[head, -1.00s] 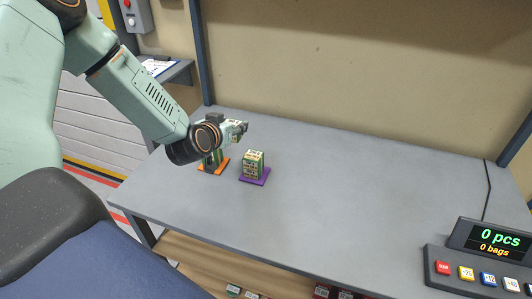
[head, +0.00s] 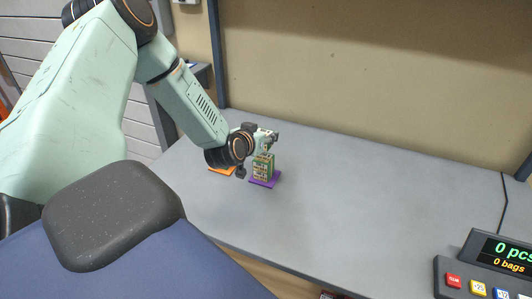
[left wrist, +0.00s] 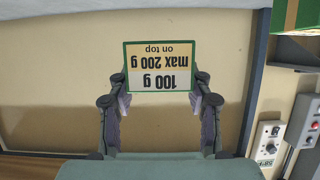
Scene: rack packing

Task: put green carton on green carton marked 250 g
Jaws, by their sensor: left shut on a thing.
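My left gripper (head: 268,138) is shut on a green carton (left wrist: 160,68). In the left wrist view its label reads, upside down, 100 g, max 200 g on top, with a finger at each side. In the head view the gripper is right above a second green carton (head: 264,168), which stands upright on a purple mat (head: 262,182). Its label is too small to read. I cannot tell whether the held carton touches it. My right gripper is not in view.
An orange mat (head: 222,170) lies to the left, partly behind my wrist; what stands on it is hidden. A counter with buttons (head: 485,270) is at the right front, its display partly cut off. The grey table (head: 370,205) is clear to the right.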

